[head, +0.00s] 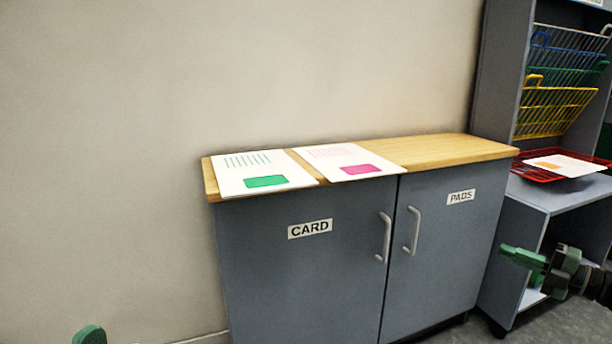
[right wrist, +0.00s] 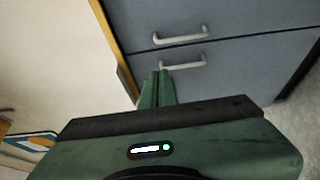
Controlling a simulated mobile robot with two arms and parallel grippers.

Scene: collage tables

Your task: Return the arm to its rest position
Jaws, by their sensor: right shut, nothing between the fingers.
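My right gripper (head: 508,252) is in the head view at the lower right, in front of the grey shelf unit and right of the cabinet. Its green fingers point left. In the right wrist view the fingers (right wrist: 156,88) are together with nothing between them. They show in front of the cabinet door handles (right wrist: 182,62) and look apart from them. My left gripper cannot be made out; only a rounded green piece shows at the bottom left of the head view.
A grey cabinet (head: 300,275) labelled CARD and PADS stands against the wall. Its wooden top (head: 450,150) holds a green-printed sheet (head: 240,172) and a pink-printed sheet (head: 345,160). A red tray (head: 535,174) with an orange-marked sheet and wire baskets (head: 555,110) are on the shelf unit.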

